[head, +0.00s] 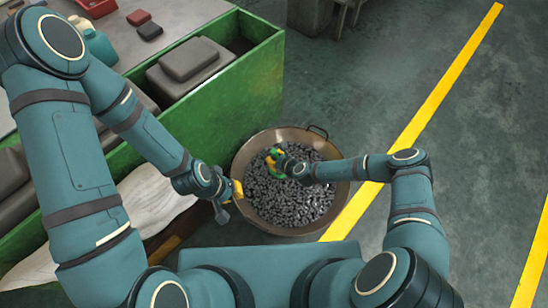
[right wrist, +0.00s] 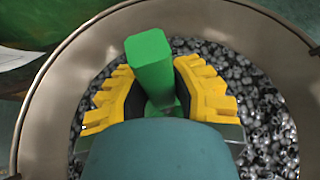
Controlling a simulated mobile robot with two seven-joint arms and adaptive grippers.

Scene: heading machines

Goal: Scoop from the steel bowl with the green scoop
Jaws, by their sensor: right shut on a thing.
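The steel bowl (head: 241,166) stands on the floor in front of me, filled with small grey metal parts; its rim also shows in the right wrist view (right wrist: 35,105). The green scoop (head: 276,172) is over the parts, and its green handle (right wrist: 150,62) stands between my right fingers in the right wrist view. My right gripper (right wrist: 158,85) is shut on that handle, over the bowl. The scoop's lower end is hidden by the gripper and the wrist. My left gripper (head: 232,200) is at the bowl's left rim; its finger opening is not clear.
A green crate (head: 205,100) with grey blocks stands left of the bowl. A whitish sack (head: 150,200) lies below it. A handle (head: 318,131) sticks out from the bowl's far rim. The floor to the right, with yellow lines (head: 440,90), is clear.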

